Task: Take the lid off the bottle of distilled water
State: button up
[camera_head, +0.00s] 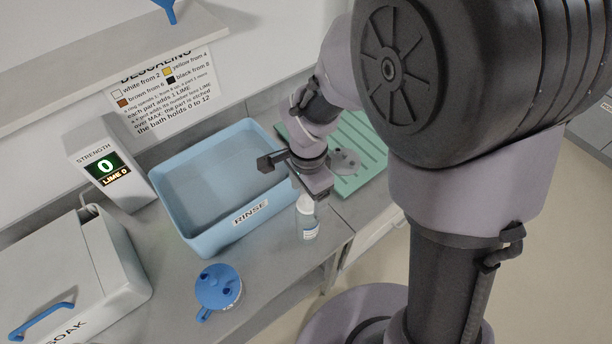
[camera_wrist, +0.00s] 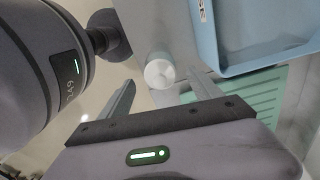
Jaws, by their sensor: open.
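The bottle of distilled water (camera_head: 309,226) is small and clear with a pale label and stands upright near the counter's front edge. Its white round lid (camera_head: 305,203) is on top. In the wrist view the lid (camera_wrist: 159,73) is seen from above, between the two finger tips and apart from both. My gripper (camera_head: 298,178) is open and empty, just above the bottle in the head view. In the wrist view my gripper (camera_wrist: 162,82) has its fingers spread on either side of the lid. The lower bottle is mostly hidden there.
A blue RINSE basin (camera_head: 238,222) stands just left of the bottle. A green ribbed drainboard (camera_head: 362,150) lies behind it. A blue-lidded jug (camera_head: 218,288), the SOAK box (camera_head: 75,262) and a STRENGTH display (camera_head: 106,166) stand further left. Counter between jug and bottle is clear.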

jog(key=shift+f, duration=0.65)
jog(key=shift+r, duration=0.1)
jog(key=shift+c, duration=0.8)
jog(key=c, duration=1.3)
